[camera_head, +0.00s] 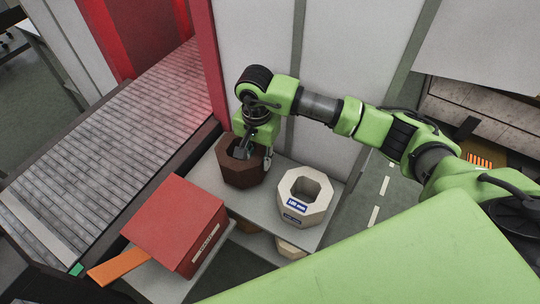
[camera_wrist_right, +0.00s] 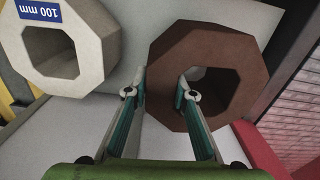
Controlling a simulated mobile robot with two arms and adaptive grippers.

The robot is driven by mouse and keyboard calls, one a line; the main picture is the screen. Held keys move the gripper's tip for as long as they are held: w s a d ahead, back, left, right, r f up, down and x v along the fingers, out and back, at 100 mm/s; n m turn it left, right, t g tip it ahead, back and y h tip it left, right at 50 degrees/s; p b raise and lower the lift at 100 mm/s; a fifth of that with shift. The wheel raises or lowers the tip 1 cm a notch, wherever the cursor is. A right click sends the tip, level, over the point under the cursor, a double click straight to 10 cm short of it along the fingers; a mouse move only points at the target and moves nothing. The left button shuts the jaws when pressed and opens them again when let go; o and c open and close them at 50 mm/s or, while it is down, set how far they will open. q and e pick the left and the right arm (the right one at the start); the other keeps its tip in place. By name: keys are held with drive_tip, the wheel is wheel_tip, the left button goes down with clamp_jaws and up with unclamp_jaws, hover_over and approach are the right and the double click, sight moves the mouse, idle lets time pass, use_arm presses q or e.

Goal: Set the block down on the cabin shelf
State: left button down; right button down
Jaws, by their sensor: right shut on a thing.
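The brown octagonal block (camera_head: 238,174) with a hole through it is at the back left of the grey cabin shelf (camera_head: 262,206). My right gripper (camera_head: 256,153) comes down on it from above, shut on one wall of the block. In the right wrist view, the fingers (camera_wrist_right: 160,97) straddle the wall of the brown block (camera_wrist_right: 172,62), one outside and one in the hole. I cannot tell whether the block touches the shelf or is slightly above it. My left gripper is not in view.
A white octagonal block (camera_head: 303,205) with a blue label stands on the shelf to the right. A red box (camera_head: 172,222) and an orange bar (camera_head: 120,265) are at the front left. More blocks (camera_head: 291,248) show below the shelf. A brick-patterned conveyor (camera_head: 100,150) runs along the left.

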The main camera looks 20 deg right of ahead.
drive_tip(key=shift+w+a+f, duration=0.2)
drive_tip(key=shift+w+a, duration=0.05)
drive_tip(key=shift+a, duration=0.05)
drive_tip(key=shift+w+a+f+b, duration=0.1)
drive_tip(key=shift+a+f+b, duration=0.1)
drive_tip(key=shift+f+b, duration=0.15)
drive_tip(key=shift+w+f+b, duration=0.1)
drive_tip(key=shift+f+b, duration=0.3)
drive_tip(key=shift+f, duration=1.1)
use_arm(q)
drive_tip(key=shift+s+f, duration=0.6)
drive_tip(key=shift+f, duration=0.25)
use_arm(e)
drive_tip(key=c, duration=1.8)
unclamp_jaws()
drive_tip(key=shift+s+f, duration=0.1)
drive_tip(key=shift+s, duration=0.1)
drive_tip(key=shift+o, duration=0.5)
